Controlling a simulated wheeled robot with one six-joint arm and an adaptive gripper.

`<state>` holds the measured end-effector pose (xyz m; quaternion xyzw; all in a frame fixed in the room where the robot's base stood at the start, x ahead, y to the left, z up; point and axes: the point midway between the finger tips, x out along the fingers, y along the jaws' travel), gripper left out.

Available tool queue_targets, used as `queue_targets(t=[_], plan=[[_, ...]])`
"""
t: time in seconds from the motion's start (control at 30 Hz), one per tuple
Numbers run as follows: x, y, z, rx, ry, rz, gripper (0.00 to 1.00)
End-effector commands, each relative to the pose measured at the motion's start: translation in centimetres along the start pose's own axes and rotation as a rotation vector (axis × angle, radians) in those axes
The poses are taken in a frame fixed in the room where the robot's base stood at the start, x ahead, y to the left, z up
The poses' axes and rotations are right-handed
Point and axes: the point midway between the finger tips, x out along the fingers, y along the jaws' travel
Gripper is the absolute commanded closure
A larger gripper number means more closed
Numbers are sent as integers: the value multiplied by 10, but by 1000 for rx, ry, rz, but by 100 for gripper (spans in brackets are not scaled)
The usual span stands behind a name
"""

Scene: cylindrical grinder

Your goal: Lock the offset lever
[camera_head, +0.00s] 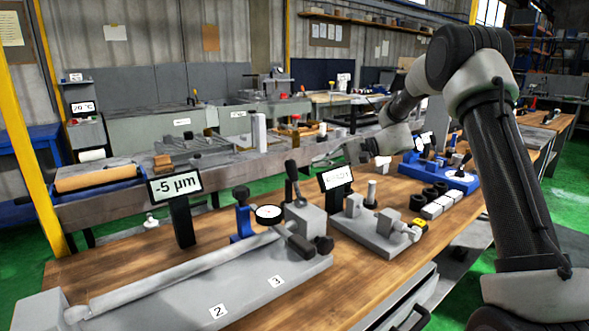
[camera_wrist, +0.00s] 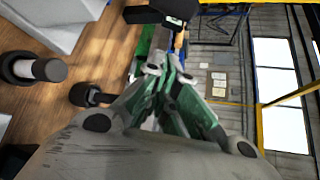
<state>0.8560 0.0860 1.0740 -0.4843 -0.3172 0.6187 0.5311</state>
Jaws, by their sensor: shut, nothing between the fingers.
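A small upright lever with a dark handle (camera_head: 291,181) rises from a grey block (camera_head: 304,220) on the bench fixture. A dark clamp-like handle (camera_head: 312,243) lies low at the block's front. I cannot tell for certain which is the offset lever. My gripper (camera_head: 322,159) hangs in the air behind and to the right of the upright lever, above the bench and apart from it. In the wrist view my gripper (camera_wrist: 168,72) has its fingers together with nothing held. A dark part (camera_wrist: 165,10) shows past the fingertips; I cannot tell what it is.
A "-5 µm" display (camera_head: 175,187) and a round dial gauge (camera_head: 269,214) stand left of the lever. A second sign (camera_head: 336,178) stands close below my gripper. A grey fixture (camera_head: 378,231) and several dark rings and white blocks sit to the right.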

Motion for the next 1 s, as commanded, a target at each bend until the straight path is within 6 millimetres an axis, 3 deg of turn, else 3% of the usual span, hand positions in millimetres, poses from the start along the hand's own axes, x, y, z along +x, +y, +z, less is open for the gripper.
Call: queue_targets(t=[0.27, 0.7, 0.8, 1.0], plan=[[16, 0, 0, 1, -1, 1, 100], [102, 1, 2, 0, -1, 3, 100], [87, 0, 16, 1, 3, 1, 100], [77, 0, 29, 1, 2, 1, 100]])
